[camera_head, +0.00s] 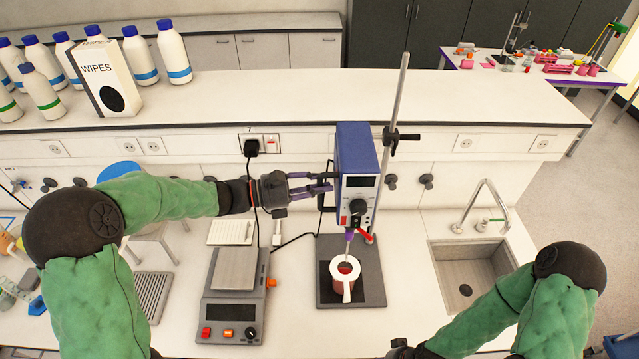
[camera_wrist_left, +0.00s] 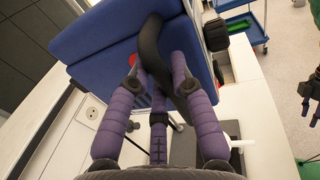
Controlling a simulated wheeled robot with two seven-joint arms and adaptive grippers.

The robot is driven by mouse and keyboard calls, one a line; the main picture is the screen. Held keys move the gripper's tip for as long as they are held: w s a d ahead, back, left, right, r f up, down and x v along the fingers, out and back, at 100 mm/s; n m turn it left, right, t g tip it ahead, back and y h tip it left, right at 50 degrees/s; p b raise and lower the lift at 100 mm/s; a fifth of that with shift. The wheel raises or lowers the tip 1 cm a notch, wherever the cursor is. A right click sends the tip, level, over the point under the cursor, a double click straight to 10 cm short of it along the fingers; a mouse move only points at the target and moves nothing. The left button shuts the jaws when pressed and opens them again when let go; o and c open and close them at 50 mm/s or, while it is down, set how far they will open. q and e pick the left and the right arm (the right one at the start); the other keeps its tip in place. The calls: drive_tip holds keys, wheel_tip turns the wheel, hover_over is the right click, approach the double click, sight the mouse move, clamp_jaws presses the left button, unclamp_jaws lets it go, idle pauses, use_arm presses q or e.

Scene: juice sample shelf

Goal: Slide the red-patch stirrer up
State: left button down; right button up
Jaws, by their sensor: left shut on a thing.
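The stirrer (camera_head: 355,150) is a blue box with a grey front, display and black knob, held on an upright metal rod (camera_head: 402,85). A small red patch (camera_head: 344,220) shows low on its front. Its shaft points down into a white-rimmed beaker (camera_head: 344,287) with red contents. My left gripper (camera_head: 326,183) comes from the left and is shut on the black handle at the stirrer's side. In the left wrist view the purple fingers (camera_wrist_left: 156,95) close around this black handle (camera_wrist_left: 153,50) beside the blue housing (camera_wrist_left: 100,38). My right gripper (camera_head: 402,350) is partly cut off at the bottom edge.
A dark base plate (camera_head: 372,291) carries the rod and beaker. A balance (camera_head: 234,306) stands left of it, a sink (camera_head: 466,278) right. A black clamp knob (camera_head: 408,137) sits on the rod. Bottles and a WIPES box (camera_head: 106,77) stand on the upper shelf.

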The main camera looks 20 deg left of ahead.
use_arm(q)
drive_tip(key=shift+w+a+r, duration=0.1)
drive_tip(key=shift+a+r, duration=0.05)
drive_tip(key=shift+r, duration=0.3)
drive_tip(key=c, duration=1.3)
unclamp_jaws()
drive_tip(key=shift+o, duration=1.1)
drive_tip(key=shift+f, duration=0.1)
drive_tip(key=shift+f, duration=0.1)
drive_tip(key=v, duration=1.2)
